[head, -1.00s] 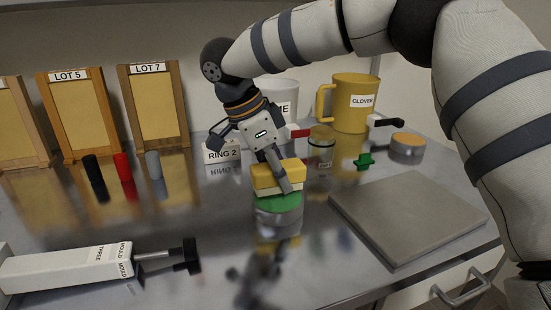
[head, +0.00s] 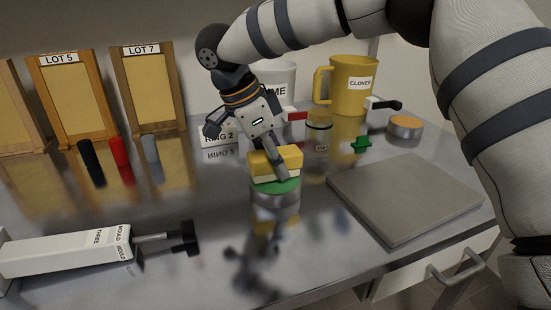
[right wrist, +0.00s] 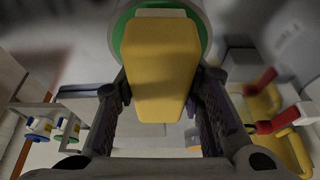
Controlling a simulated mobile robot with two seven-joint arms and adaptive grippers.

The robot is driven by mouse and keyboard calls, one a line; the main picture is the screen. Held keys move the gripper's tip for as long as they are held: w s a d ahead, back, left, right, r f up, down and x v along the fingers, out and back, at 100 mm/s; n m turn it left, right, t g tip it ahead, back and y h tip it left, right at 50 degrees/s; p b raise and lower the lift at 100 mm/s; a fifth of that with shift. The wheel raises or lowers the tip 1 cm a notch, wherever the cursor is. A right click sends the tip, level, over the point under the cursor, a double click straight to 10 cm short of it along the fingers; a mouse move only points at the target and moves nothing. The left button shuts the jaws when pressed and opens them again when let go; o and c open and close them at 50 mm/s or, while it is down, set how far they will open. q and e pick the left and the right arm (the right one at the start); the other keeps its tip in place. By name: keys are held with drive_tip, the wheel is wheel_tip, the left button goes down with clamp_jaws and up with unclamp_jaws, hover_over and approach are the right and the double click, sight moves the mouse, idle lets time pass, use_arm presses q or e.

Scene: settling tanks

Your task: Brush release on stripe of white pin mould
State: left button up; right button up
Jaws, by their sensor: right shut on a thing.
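My right gripper (head: 268,164) is shut on a yellow block-shaped brush (head: 288,155) with a pale layer under it. The brush is over the green top (head: 290,187) of a round metal tin (head: 275,197); I cannot tell whether they touch. In the right wrist view the yellow brush (right wrist: 160,60) sits between the fingers, in front of the green disc (right wrist: 118,35). My left gripper is out of view.
A grey slab (head: 405,198) lies right of the tin. Behind stand a yellow CLOVER jug (head: 345,85), a white jug (head: 275,78), a clear jar (head: 318,135), an orange-topped tin (head: 405,126) and framed LOT boards (head: 148,85). The front middle is clear.

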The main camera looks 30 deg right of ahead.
sight(284, 150)
drive_tip(key=shift+f, duration=0.5)
idle(0.5)
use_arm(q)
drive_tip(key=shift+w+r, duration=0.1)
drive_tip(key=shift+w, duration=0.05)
use_arm(e)
drive_tip(key=shift+f, duration=0.15)
idle(0.8)
drive_tip(key=shift+r+p, duration=0.6)
drive_tip(key=shift+r, duration=3.05)
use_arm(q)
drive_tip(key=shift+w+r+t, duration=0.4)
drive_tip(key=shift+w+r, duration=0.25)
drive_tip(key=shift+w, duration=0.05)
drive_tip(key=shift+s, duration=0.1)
use_arm(e)
drive_tip(key=shift+f, duration=0.1)
